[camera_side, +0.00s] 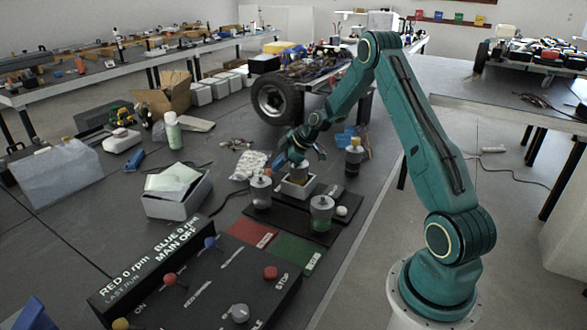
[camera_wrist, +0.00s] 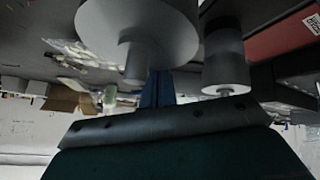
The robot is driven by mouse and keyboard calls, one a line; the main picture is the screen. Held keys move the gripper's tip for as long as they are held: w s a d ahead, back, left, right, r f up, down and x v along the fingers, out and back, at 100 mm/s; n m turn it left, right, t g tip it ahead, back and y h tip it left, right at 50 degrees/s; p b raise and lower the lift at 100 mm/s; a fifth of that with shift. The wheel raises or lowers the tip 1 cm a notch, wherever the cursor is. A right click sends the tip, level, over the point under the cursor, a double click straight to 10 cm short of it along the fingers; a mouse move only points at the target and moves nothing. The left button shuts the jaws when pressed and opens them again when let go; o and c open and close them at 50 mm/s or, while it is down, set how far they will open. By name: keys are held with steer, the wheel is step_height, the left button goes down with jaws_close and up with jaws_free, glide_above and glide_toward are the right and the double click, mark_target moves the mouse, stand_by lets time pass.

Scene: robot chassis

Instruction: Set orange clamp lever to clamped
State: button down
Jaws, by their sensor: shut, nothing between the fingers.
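My gripper (camera_side: 302,157) is low over the dark fixture plate in the side view, just above a small light grey box (camera_side: 297,188). In the wrist view, the blue fingers of my gripper (camera_wrist: 157,88) are shut and empty, partly hidden by a large grey round part (camera_wrist: 140,32). No orange lever can be made out in the wrist view.
Jars (camera_side: 261,192) (camera_side: 321,213) and a dark bottle (camera_side: 354,157) stand close around the gripper. A control panel (camera_side: 215,280) with coloured knobs is in front. An open white box (camera_side: 178,207) stands to the left. The red mat (camera_side: 252,233) and green mat (camera_side: 297,252) are clear.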

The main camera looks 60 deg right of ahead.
steer(key=s+a+r, duration=0.2)
steer(key=s+r, duration=0.6)
stand_by(0.4)
steer(key=shift+r, duration=0.1)
